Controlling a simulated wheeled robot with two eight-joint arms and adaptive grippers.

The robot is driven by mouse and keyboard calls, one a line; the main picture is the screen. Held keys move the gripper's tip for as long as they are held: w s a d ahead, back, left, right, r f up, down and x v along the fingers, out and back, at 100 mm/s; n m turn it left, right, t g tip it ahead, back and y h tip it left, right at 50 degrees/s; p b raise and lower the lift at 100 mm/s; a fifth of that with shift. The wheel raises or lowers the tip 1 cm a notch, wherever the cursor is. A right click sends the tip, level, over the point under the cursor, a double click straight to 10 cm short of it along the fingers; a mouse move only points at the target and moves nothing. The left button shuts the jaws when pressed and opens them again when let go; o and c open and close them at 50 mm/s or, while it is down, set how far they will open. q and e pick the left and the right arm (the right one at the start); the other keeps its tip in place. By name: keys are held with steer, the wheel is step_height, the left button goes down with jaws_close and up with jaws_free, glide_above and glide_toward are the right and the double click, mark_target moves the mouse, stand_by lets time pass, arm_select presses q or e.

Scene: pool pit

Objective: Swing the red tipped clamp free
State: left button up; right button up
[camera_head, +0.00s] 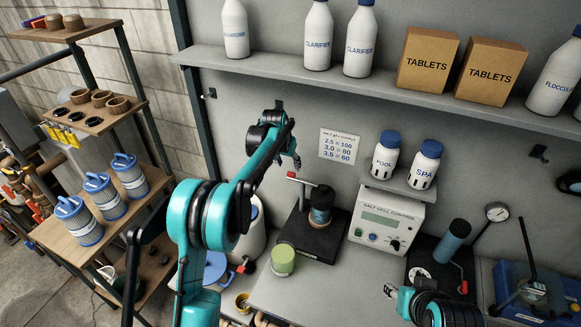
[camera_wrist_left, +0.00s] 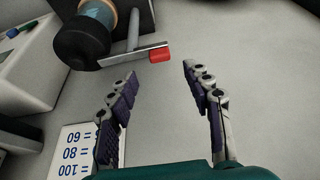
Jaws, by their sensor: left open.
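A salt cell control box (camera_head: 384,222) stands right of the stand, with two bottles above it. A green jar (camera_head: 283,260) sits in front. A second stand (camera_head: 440,265) with a blue cylinder and red lever is further right. A shelf (camera_head: 400,92) with bottles and boxes runs above.

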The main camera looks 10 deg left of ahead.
mark_target(291, 173)
arm_select(q)
steer(key=x, duration=0.6)
steer(key=shift+f, duration=0.25)
jaws_close()
